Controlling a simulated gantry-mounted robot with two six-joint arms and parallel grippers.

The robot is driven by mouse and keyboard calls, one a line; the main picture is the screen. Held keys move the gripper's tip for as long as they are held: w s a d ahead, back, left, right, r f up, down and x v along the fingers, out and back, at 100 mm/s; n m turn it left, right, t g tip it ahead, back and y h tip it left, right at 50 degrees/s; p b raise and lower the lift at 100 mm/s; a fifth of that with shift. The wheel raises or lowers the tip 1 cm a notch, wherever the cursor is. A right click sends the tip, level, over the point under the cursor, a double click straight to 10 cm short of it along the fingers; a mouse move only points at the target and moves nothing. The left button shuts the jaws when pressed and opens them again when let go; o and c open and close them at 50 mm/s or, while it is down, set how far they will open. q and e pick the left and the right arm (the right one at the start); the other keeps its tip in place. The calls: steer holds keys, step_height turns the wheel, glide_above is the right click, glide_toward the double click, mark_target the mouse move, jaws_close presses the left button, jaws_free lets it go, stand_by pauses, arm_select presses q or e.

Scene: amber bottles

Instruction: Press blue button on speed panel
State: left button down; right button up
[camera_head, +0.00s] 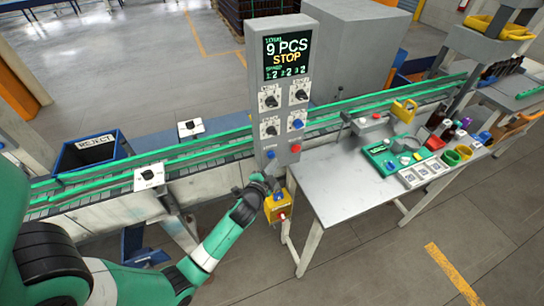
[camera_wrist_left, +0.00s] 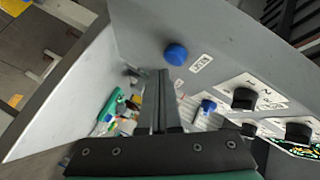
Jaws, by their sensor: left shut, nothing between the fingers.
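The grey control panel (camera_head: 283,60) stands upright beside the conveyor, its screen reading 9 PCS and STOP. A round blue button (camera_head: 270,154) is low on its face. The wrist view shows a round blue button (camera_wrist_left: 176,54) beside a small label. A second blue control (camera_head: 297,124) sits higher on the right, above a red button (camera_head: 295,148). My left gripper (camera_head: 266,180) is shut and empty, just below the lower blue button. In the wrist view its shut fingers (camera_wrist_left: 160,78) point toward the panel, below the round blue button; contact cannot be told. My right gripper is out of view.
Several black knobs (camera_head: 270,98) are on the panel. A yellow box with a red button (camera_head: 278,207) hangs below it. A metal table (camera_head: 345,190) stands to the right, with coloured items at its far end. The green-railed conveyor (camera_head: 215,140) runs behind, near a blue reject bin (camera_head: 90,152).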

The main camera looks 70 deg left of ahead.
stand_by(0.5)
arm_select(q)
steer(key=shift+a, duration=0.45)
steer(key=shift+a+p, duration=0.35)
steer(key=shift+a, duration=0.05)
stand_by(0.5)
stand_by(0.3)
steer(key=shift+d+b, duration=0.3)
steer(key=shift+d, duration=0.55)
steer(key=shift+d+b, duration=0.8)
steer(key=shift+d, duration=1.7)
